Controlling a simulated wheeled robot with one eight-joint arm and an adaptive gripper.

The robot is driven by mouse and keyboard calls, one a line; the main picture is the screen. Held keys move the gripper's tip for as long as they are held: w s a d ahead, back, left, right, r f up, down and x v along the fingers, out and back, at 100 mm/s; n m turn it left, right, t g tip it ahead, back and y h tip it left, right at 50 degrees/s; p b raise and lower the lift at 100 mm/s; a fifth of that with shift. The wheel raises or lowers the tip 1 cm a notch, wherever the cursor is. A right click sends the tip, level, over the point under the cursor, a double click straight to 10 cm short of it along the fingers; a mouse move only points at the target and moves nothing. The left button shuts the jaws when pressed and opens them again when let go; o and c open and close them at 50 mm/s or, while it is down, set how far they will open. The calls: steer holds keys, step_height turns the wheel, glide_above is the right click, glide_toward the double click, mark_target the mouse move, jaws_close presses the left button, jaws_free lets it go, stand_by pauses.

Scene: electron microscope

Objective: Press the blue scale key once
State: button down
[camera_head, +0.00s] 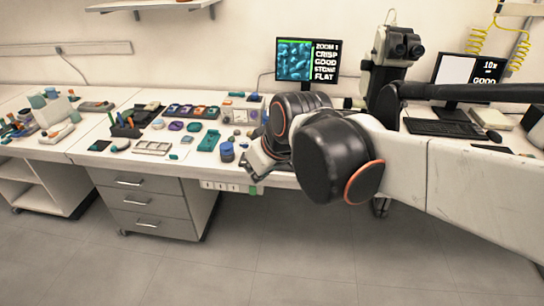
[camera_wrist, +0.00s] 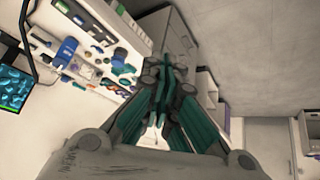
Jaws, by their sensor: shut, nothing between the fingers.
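My gripper (camera_head: 254,172) is at the front edge of the middle bench in the head view, left of the monitor. In the wrist view my gripper (camera_wrist: 158,78) has its dark and teal fingers together, with nothing between them. A pale control box (camera_head: 240,109) with small coloured knobs or keys stands toward the back of the bench, behind and apart from my gripper. The blue scale key cannot be made out; it is too small to tell or hidden by my arm.
A monitor (camera_head: 307,60) shows a teal picture and text. A microscope (camera_head: 389,68) stands right of it, partly behind my arm. A blue jar (camera_head: 227,151), coloured dishes (camera_head: 192,111) and a pen holder (camera_head: 125,127) occupy the bench. Drawers (camera_head: 143,206) are below; the floor (camera_head: 260,260) is clear.

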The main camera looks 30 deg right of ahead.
steer(key=w+d+f+n+p, duration=0.15)
steer(key=w+d, duration=0.25)
steer(key=w, duration=0.6)
steer(key=w+d+f+n+p, duration=0.1)
steer(key=w+d+n, duration=0.25)
steer(key=w, duration=0.75)
steer(key=w+d+f+n+t+p, duration=0.2)
steer(key=w+d+f+n, duration=0.1)
steer(key=w+d+f, duration=1.1)
steer(key=shift+w+d+f, duration=0.2)
steer(key=shift+d+f, duration=0.4)
steer(key=shift+d, duration=0.45)
steer(key=shift+f, duration=0.1)
step_height(320, 180, down, 8)
steer(key=b, duration=0.3)
steer(key=shift+r+b, duration=0.25)
steer(key=shift+b, duration=0.05)
steer(key=shift+f+b, duration=0.35)
steer(key=shift+f, duration=0.2)
steer(key=shift+f, duration=0.1)
